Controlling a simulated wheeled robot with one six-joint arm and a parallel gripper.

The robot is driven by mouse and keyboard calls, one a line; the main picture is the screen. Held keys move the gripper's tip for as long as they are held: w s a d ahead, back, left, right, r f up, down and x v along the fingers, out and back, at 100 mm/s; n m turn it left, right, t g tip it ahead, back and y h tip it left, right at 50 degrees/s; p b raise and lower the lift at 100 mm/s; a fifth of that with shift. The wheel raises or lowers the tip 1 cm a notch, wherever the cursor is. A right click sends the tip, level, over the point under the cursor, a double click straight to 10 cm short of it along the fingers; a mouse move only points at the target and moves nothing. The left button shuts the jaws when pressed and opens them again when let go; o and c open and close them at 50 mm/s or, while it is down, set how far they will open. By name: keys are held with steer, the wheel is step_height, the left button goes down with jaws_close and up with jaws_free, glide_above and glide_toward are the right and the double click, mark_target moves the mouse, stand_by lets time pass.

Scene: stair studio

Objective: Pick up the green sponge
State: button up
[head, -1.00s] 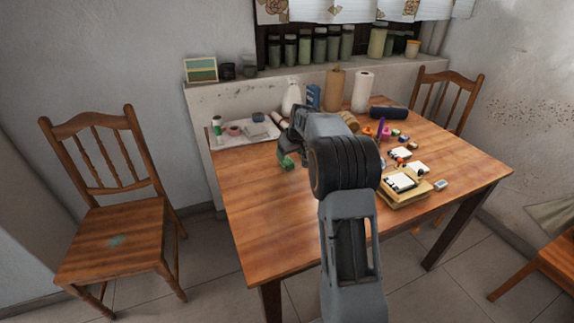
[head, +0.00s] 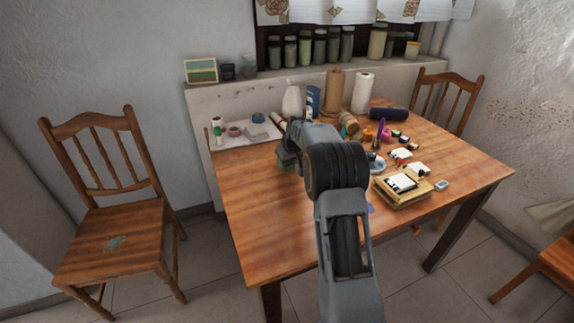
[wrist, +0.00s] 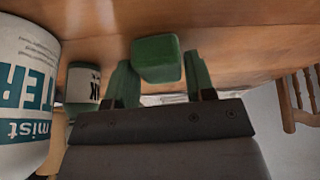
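The green sponge (wrist: 157,58) is a small block in the wrist view, close to the wooden tabletop. My gripper (wrist: 158,72) has green fingers standing apart, one on each side of the sponge. The sponge sits between or just beyond the fingertips, and I cannot tell whether either finger touches it. In the head view my gripper (head: 288,162) is low over the back left part of the table (head: 250,215), pointing down. There, a little green shows beneath it, and I cannot separate sponge from fingers.
A white tray (head: 224,142) with small items lies left of my gripper. A white bottle (head: 292,99) and paper towel roll (head: 361,92) stand at the back. A yellow box stack (head: 404,197) is at the right. The table's front left is clear.

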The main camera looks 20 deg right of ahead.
steer(key=c, duration=0.5)
steer(key=shift+r, duration=0.1)
steer(key=shift+r, duration=0.2)
step_height(320, 180, up, 3)
steer(key=shift+r+p, duration=0.1)
steer(key=shift+p, duration=0.2)
steer(key=s+d+r, duration=0.1)
steer(key=s+r, duration=0.2)
steer(key=s, duration=0.1)
steer(key=s+d+r, duration=0.2)
steer(key=s+r, duration=0.1)
steer(key=s, duration=0.1)
steer(key=s+d+r, duration=0.1)
steer(key=s+r, duration=0.2)
steer(key=s, duration=0.2)
steer(key=shift+s+d+r, duration=0.1)
steer(key=shift+d, duration=0.25)
